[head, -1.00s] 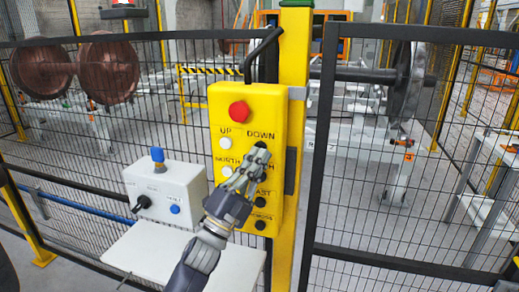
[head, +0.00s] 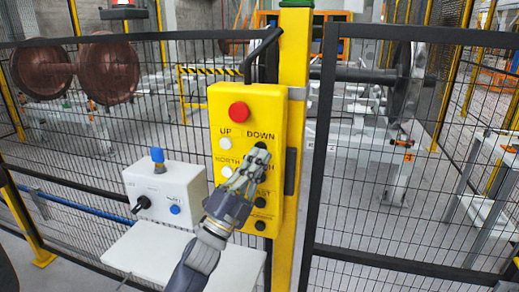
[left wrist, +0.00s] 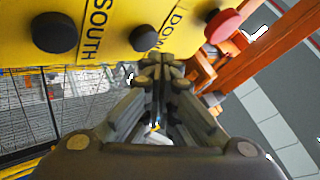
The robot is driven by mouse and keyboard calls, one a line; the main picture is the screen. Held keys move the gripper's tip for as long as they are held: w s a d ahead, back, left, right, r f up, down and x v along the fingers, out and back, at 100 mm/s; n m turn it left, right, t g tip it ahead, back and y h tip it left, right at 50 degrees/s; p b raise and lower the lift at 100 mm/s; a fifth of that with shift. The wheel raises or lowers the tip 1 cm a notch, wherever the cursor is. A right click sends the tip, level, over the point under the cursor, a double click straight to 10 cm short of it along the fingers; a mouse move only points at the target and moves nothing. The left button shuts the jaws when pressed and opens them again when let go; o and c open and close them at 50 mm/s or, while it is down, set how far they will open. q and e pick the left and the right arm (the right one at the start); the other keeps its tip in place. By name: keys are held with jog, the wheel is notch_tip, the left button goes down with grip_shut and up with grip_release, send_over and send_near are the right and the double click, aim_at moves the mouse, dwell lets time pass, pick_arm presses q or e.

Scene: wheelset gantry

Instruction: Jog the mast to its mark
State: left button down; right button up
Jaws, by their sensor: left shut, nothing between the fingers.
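The yellow control pendant (head: 222,180) hangs on a yellow post. It bears a red button (head: 238,112), white UP (head: 225,143) and NORTH buttons, and black DOWN and SOUTH buttons. My left gripper (head: 260,153) is shut and empty, its fingertips at the DOWN button and covering part of the right-hand column. In the left wrist view the closed fingertips (left wrist: 160,62) lie close to the black DOWN button (left wrist: 145,38); I cannot tell whether they touch it. The SOUTH button (left wrist: 54,32) is to the left there. I cannot pick out the mast or its mark. My right gripper is not in view.
A grey box (head: 190,186) with a blue-topped knob, a black switch and a blue button stands left of the pendant, by a white shelf (head: 150,250). Black mesh fencing (head: 400,262) closes off the area behind, where wheelsets (head: 108,68) rest on stands.

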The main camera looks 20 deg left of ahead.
pick_arm(q)
jog(key=shift+w, duration=0.1)
jog(key=shift+w, duration=0.35)
jog(key=shift+w+b, duration=0.35)
jog(key=shift+b, duration=0.05)
dwell(0.7)
jog(key=shift+s, duration=0.1)
dwell(0.8)
jog(key=shift+s, duration=0.7)
jog(key=shift+s+a+p, duration=0.1)
jog(key=shift+s+p, duration=0.65)
jog(key=shift+s, duration=1.75)
